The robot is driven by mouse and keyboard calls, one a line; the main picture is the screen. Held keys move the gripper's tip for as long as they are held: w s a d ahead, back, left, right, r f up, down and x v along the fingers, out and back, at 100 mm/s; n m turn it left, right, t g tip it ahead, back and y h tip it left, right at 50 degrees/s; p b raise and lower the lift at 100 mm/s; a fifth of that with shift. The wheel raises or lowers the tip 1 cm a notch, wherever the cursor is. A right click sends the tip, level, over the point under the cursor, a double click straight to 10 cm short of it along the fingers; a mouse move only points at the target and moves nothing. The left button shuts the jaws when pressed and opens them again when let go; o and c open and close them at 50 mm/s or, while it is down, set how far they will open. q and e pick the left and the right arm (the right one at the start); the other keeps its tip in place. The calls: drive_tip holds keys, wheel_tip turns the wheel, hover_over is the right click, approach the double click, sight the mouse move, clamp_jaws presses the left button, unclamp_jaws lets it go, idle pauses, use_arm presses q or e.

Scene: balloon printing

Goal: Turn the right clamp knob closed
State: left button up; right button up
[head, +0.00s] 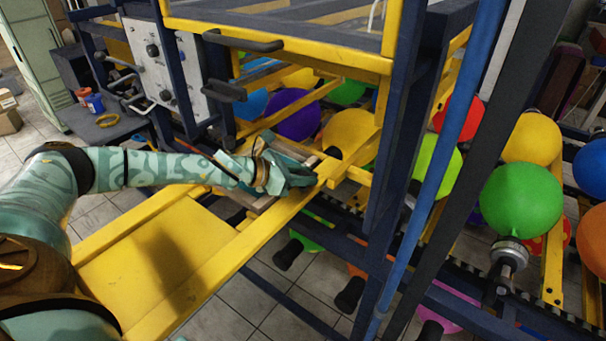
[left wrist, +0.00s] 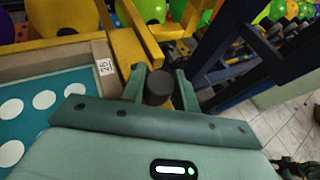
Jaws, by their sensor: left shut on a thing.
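My left gripper (head: 296,178) reaches in from the left in the head view, at the right end of the yellow frame. In the left wrist view, a dark round clamp knob (left wrist: 158,86) stands between its two green fingers (left wrist: 160,92). The gripper is shut on this knob. In the head view the gripper hides the knob. To the left in the left wrist view lies a teal screen (left wrist: 60,126) with white dots, in a wooden frame (left wrist: 62,62) with a "25" label. My right gripper is not in view.
A yellow beam (head: 262,235) runs below the gripper. A blue upright post (head: 392,165) stands just right of it. Balloons, such as a green one (head: 521,200) and an orange one (head: 350,132), sit behind and to the right. A control panel (head: 165,68) stands at the back left.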

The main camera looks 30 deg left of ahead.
use_arm(q)
drive_tip(key=shift+s+r+n+t+y+p, duration=0.1)
drive_tip(key=shift+n+t+y+p, duration=0.4)
drive_tip(key=shift+n+y+p, duration=0.4)
drive_tip(key=n+y+p, duration=0.9)
drive_tip(key=y+p, duration=0.1)
drive_tip(key=p, duration=0.1)
drive_tip(key=shift+d+r+y, duration=0.1)
drive_tip(key=shift+y, duration=0.3)
drive_tip(key=n+g+y+p, duration=0.1)
drive_tip(key=n+y, duration=0.1)
drive_tip(key=n, duration=0.1)
drive_tip(key=shift+y, duration=0.3)
drive_tip(key=shift+f+n+g+y+p, duration=0.2)
drive_tip(key=shift+n+g+y+p, duration=0.1)
drive_tip(key=shift+n+g+y, duration=1)
drive_tip(key=shift+n+y, duration=0.3)
drive_tip(key=shift+n, duration=0.1)
drive_tip(key=o, duration=1)
drive_tip(key=shift+c, duration=0.2)
